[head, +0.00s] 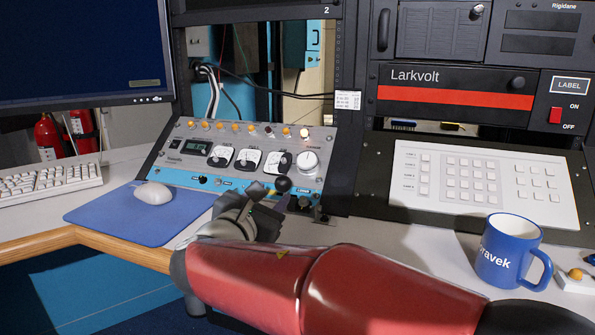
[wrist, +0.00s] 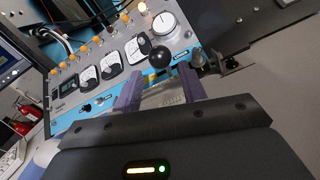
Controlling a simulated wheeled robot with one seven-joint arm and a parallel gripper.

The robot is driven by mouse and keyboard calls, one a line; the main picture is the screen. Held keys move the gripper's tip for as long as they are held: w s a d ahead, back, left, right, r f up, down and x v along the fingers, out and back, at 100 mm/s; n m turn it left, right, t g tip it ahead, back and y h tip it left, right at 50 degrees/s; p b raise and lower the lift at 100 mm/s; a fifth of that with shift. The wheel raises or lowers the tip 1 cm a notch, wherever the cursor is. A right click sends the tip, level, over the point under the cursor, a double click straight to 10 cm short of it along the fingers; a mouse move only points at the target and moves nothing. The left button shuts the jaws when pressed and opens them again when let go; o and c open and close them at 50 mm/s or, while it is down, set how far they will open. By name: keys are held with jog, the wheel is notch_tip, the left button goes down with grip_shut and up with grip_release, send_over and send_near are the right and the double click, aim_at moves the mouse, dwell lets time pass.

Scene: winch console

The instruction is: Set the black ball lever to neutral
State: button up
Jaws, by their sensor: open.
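The black ball lever shows its round ball (head: 283,184) at the lower right of the winch console (head: 190,150) in the head view. In the wrist view the ball (wrist: 159,57) stands between and just beyond the two purple fingertips of my gripper (wrist: 158,84). My gripper is open and empty, with a finger to either side of the ball's line. In the head view my gripper (head: 266,194) is at the console's lower edge, close to the ball. The lever's shaft and any neutral mark are mostly hidden, so its setting cannot be told.
A smaller knob (wrist: 197,58) stands right of the ball in the wrist view. Dial gauges (head: 247,160), a large white dial (head: 306,161) and a row of amber lamps (head: 236,128) lie above. A mouse (head: 153,193), keypad panel (head: 485,185) and blue mug (head: 508,252) are nearby.

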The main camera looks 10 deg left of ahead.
aim_at(286, 181)
jog(key=w, duration=0.5)
jog(key=w+d, duration=0.1)
jog(key=w, duration=0.2)
jog(key=shift+w+p, duration=0.25)
jog(key=shift+p, duration=0.1)
